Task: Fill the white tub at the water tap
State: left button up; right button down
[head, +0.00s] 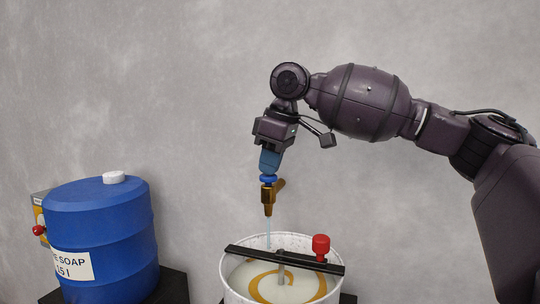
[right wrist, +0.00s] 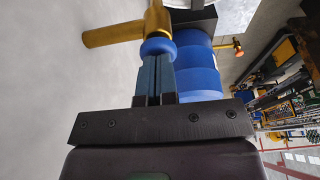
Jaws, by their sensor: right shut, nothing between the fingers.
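The white tub (head: 232,292) stands low in the head view, with pale liquid and a yellow-brown ring-shaped part visible inside. The brass water tap (head: 268,197) is above it, and a thin water stream (head: 268,232) falls from its spout into the tub. My right gripper (head: 269,170) points down at the tap's blue handle (head: 268,179), its fingers shut and empty. In the right wrist view the closed fingertips (right wrist: 157,58) are right at the blue handle (right wrist: 158,47); I cannot tell if they touch. My left gripper is not in view.
A black bar (head: 300,263) with a red knob (head: 321,243) spans the tub's top. A blue soap barrel (head: 110,235) with a white cap stands on a dark stand at left. A grey wall is behind. Machinery (right wrist: 285,90) shows at the right wrist view's right.

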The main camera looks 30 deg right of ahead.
jog(key=shift+s+a+f, duration=0.1)
jog(key=shift+f, duration=0.3)
notch_tip(320, 180, up, 4)
jog(key=shift+a+r, duration=0.15)
jog(key=shift+r, duration=0.1)
jog(key=v, duration=1)
jog(key=shift+r, duration=0.2)
dwell(0.6)
